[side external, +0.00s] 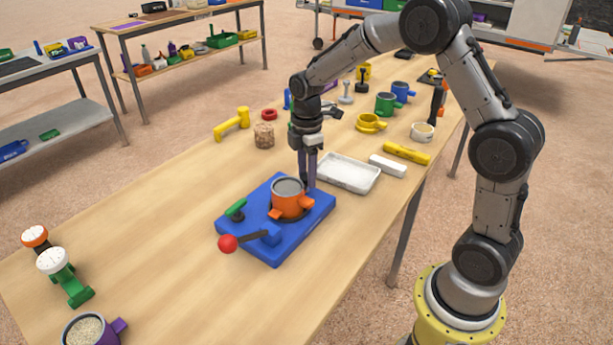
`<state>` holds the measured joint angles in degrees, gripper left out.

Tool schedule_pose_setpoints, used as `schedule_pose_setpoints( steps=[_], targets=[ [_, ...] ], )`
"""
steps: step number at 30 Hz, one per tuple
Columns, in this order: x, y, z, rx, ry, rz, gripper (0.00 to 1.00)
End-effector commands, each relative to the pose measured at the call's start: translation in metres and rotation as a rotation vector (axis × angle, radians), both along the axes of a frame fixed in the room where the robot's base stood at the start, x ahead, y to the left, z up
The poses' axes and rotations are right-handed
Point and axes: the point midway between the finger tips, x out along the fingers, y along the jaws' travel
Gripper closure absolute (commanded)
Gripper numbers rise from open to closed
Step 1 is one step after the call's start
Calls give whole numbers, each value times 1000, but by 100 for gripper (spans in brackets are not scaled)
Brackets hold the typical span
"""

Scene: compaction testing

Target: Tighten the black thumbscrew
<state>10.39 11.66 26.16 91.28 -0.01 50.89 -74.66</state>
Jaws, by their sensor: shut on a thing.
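A blue base plate (275,250) lies on the wooden table. An orange mould (289,200) with a grey rim stands upright on it. A green clamp piece (235,211) is on the plate's left side, and a lever with a red ball (228,243) is at its front. My gripper (308,184) points straight down at the back right of the mould, fingertips low by the plate. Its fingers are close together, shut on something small. The black thumbscrew cannot be made out, hidden by the fingers and the mould.
A white tray (347,188) is close to the right of my gripper, with a white block (387,166) and yellow bar (407,153) beyond. A cork-like cylinder (264,135) and yellow hammer (232,124) lie behind.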

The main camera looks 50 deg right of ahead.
Motion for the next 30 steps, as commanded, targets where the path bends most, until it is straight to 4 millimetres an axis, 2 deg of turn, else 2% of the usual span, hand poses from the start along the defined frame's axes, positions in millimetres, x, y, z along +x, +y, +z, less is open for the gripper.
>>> schedule_pose_setpoints(
  steps=[3, 4, 7, 17, 30],
  targets=[
    [0, 0, 0, 0, 0, -46, 100],
    [0, 0, 0, 0, 0, -53, 53],
    [0, 0, 0, 0, 0, -50, 35],
    [0, 0, 2, 0, -1, -49, 35],
    [1, 0, 48, 0, -2, -49, 35]
  ],
)
